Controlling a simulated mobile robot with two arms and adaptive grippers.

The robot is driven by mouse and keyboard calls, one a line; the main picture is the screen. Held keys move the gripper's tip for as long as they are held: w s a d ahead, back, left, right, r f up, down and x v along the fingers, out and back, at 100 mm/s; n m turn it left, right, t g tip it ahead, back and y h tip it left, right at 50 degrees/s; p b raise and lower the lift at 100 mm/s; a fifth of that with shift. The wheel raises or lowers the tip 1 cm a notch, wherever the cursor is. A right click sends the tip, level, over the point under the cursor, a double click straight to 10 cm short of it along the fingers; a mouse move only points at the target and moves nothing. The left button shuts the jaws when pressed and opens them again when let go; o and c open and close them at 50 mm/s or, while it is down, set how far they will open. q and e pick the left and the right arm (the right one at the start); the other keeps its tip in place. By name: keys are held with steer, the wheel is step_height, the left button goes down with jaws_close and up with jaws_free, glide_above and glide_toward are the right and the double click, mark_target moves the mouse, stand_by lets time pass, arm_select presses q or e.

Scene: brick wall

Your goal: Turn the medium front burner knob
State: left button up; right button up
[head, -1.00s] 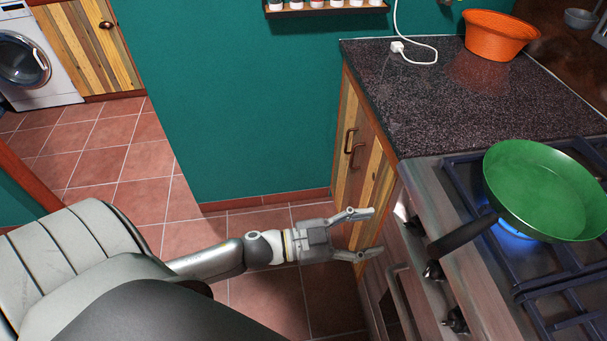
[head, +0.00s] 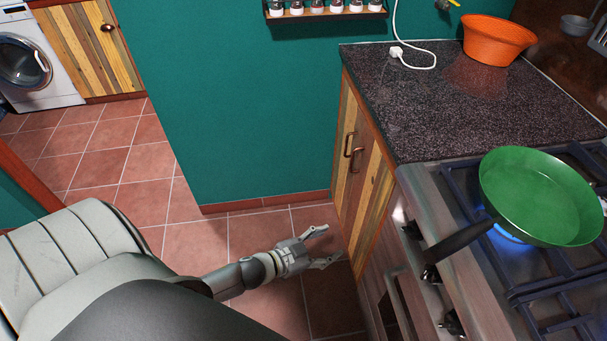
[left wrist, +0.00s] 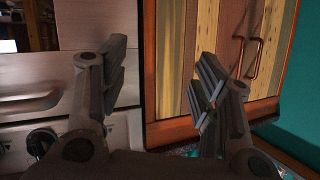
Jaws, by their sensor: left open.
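The stove front carries dark burner knobs: one knob (head: 412,230) near the counter, a middle knob (head: 430,273) by the pan handle, and a nearer knob (head: 452,322). I cannot tell which is the medium front one. In the left wrist view a dark round knob (left wrist: 42,140) shows at lower left, partly behind a finger. My left gripper (head: 331,244) is open and empty, left of the stove and in front of the wooden cabinet. Its spread fingers also show in the left wrist view (left wrist: 160,80). My right gripper is out of view.
A green pan (head: 540,195) sits over a lit blue flame, its black handle (head: 458,242) reaching over the stove's front edge. An oven handle (head: 402,308) and cabinet handles (head: 357,150) stick out. The tiled floor (head: 200,250) is clear.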

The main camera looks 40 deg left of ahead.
arm_select(q)
steer(key=s+a+f+n+g+y, duration=0.1)
steer(key=s+a+f, duration=0.3)
steer(key=f, duration=0.6)
steer(key=shift+n+g+y+p, duration=0.4)
steer(key=shift+g+y, duration=0.1)
steer(key=shift+y, duration=0.4)
steer(key=shift+s, duration=0.1)
